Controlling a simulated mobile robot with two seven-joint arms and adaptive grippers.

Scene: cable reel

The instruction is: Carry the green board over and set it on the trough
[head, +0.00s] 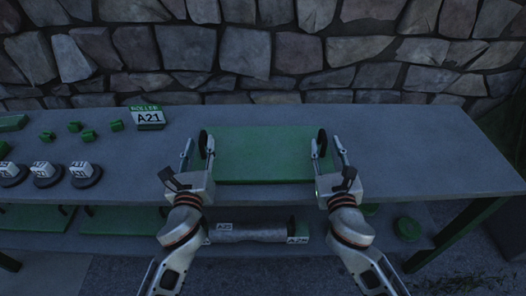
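The green board (264,160) lies flat on the grey tabletop, with a black upright handle at its left end (203,143) and another at its right end (321,143). My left gripper (198,152) is at the left end, its fingers apart on either side of the left handle. My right gripper (327,150) is at the right end, its fingers apart around the right handle. I cannot tell whether the fingers touch the handles. No trough can be clearly made out.
The long table (420,150) is bare at right. At left stand a sign reading ROLLER A21 (148,118), small green blocks (88,135) and white labelled cubes on dark discs (84,174). A grey cylinder (258,232) and other green boards (35,217) lie on the lower shelf. A stone wall (270,50) stands behind.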

